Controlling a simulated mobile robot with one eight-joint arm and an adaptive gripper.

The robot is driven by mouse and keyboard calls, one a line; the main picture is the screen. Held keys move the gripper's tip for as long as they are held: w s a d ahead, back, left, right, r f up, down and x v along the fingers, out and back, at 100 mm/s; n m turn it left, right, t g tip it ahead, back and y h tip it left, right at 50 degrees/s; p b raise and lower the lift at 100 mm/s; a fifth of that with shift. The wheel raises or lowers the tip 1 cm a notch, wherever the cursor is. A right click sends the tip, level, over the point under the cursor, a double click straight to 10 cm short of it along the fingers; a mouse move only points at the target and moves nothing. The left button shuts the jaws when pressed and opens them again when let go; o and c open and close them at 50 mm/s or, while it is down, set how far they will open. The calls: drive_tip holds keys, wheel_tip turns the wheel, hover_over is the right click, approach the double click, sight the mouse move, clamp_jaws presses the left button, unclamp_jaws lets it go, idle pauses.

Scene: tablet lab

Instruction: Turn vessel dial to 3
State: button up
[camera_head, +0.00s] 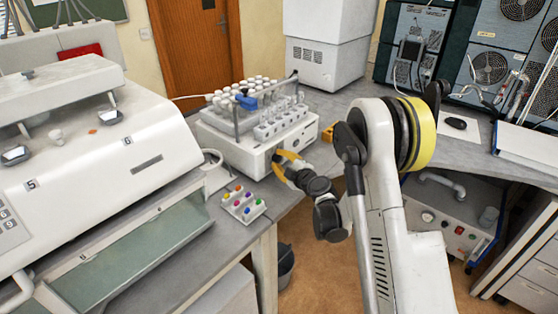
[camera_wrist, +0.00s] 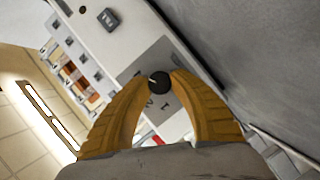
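The vessel dial is a round black knob (camera_wrist: 158,82) with a short white pointer mark, on a grey panel of a white instrument. The numbers 1 and 2 show beside it in the wrist view; a 3 is not readable. My gripper (camera_wrist: 159,77) has its two yellow fingers on either side of the knob, tips very close to its edges. Whether both tips press on it cannot be told. In the head view my gripper (camera_head: 281,164) is at the front of the white instrument (camera_head: 243,156), and the dial is largely hidden there.
Racks of white-capped vials (camera_head: 247,90) stand on the instrument. A small box with coloured buttons (camera_head: 243,204) lies on the bench in front. A large white machine (camera_head: 90,160) is at the left. A black mouse (camera_head: 455,123) lies on the right bench.

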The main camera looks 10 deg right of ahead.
drive_tip(key=shift+f+b, duration=0.15)
drive_tip(key=shift+b, duration=0.25)
clamp_jaws()
drive_tip(key=n+t+b, duration=0.1)
drive_tip(key=n+b, duration=0.1)
drive_tip(key=b, duration=0.1)
drive_tip(key=shift+f+n, duration=0.15)
drive_tip(key=shift+n, duration=0.15)
drive_tip(key=n+t+b, duration=0.1)
drive_tip(key=n+b, duration=0.1)
drive_tip(key=shift+n+b, duration=0.3)
drive_tip(key=shift+b, duration=0.05)
drive_tip(key=shift+n+t+b, duration=0.4)
drive_tip(key=shift+n+b, duration=0.25)
drive_tip(key=shift+n, duration=0.15)
drive_tip(key=o, duration=1.1)
unclamp_jaws()
drive_tip(key=shift+r, duration=0.2)
